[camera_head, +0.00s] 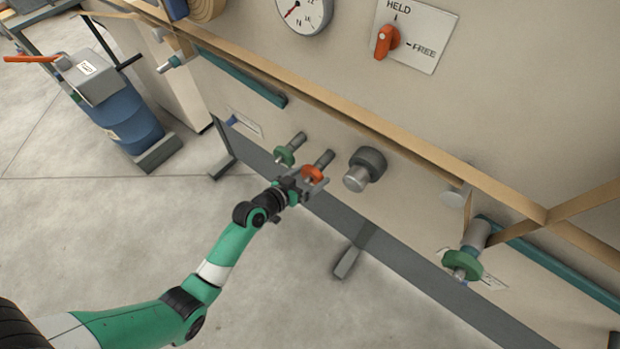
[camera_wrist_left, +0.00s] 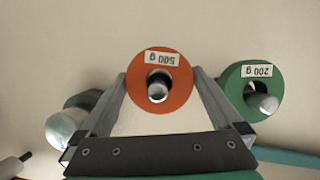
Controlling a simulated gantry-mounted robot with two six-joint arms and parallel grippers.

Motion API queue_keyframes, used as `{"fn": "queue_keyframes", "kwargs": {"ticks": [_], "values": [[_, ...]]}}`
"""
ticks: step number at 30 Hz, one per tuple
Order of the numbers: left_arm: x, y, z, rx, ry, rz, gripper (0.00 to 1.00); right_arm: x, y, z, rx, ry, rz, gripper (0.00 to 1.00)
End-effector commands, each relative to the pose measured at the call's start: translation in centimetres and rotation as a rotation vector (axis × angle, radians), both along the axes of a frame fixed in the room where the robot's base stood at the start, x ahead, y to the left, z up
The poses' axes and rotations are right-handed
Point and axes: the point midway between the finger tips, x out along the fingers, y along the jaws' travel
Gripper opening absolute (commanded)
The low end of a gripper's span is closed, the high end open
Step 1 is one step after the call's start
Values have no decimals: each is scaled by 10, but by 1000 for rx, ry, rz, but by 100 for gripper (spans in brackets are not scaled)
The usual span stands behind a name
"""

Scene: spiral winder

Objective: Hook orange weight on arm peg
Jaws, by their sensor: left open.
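The orange weight (camera_head: 313,174) is a ring on a grey peg (camera_head: 325,157) that sticks out of the machine's front. In the left wrist view the orange weight (camera_wrist_left: 177,105) carries an upside-down 500 g label, and the peg's end (camera_wrist_left: 157,90) shows through its hole. My left gripper (camera_head: 307,183) is open at the orange weight. In the wrist view one finger lies on each side of the ring; I cannot tell whether they touch it. My right gripper is not in view.
Just left of the orange weight, a green weight (camera_head: 284,156) hangs on its own peg; it reads 200 g in the wrist view (camera_wrist_left: 233,95). A dark knob with a silver end (camera_head: 366,165) stands to the right.

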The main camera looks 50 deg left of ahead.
Motion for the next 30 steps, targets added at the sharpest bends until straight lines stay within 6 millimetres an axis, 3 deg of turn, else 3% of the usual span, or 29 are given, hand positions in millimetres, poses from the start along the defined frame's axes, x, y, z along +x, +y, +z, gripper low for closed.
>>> {"fn": "queue_keyframes", "kwargs": {"ticks": [7,21,24,25,30], "values": [[1,0,0,0,1,0,98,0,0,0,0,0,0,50],[0,0,0,0,0,0,14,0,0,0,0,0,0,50],[0,0,0,0,0,0,0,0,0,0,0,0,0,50],[0,0,0,0,0,0,88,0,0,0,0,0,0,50],[0,0,0,0,0,0,57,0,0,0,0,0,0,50]]}}
